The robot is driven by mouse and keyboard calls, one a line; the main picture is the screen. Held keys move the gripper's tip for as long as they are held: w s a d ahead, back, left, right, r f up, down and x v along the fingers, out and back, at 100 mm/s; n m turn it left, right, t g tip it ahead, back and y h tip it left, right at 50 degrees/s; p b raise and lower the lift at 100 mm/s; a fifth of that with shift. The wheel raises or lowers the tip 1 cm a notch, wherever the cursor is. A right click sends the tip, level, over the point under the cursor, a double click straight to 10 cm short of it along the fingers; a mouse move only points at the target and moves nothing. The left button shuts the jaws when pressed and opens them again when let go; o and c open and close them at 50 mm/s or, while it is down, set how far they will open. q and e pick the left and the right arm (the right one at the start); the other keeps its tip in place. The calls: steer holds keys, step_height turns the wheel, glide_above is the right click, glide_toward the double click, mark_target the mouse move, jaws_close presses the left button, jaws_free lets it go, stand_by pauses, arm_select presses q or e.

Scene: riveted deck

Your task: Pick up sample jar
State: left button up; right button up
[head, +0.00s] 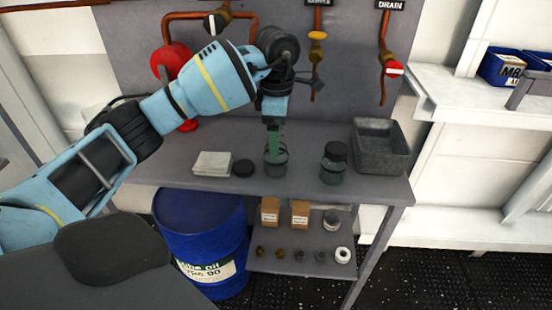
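An open glass sample jar (276,168) stands upright on the grey bench, with no lid on it. My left gripper (273,148) points straight down over this jar, and its fingertips reach the jar's mouth. I see the fingers nearly edge-on, so I cannot tell whether they are apart or closed, or whether they touch the glass. A second jar (332,174) with a dark lid stands to the right. A loose black lid (243,168) lies on the bench left of the open jar. My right gripper is out of view.
A grey metal bin (381,146) sits at the bench's right end. A folded pale cloth (212,163) lies at the left. Pipes with valves and a red handwheel (170,62) line the back panel. Below are a shelf (300,262) with boxes and small parts, and a blue drum (200,235).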

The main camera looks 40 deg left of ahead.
arm_select(q)
steer(key=f, duration=0.5)
steer(key=shift+s, duration=0.3)
steer(key=shift+d, duration=0.1)
steer(key=c, duration=1.1)
steer(key=shift+c, duration=0.2)
steer(key=shift+r, duration=0.2)
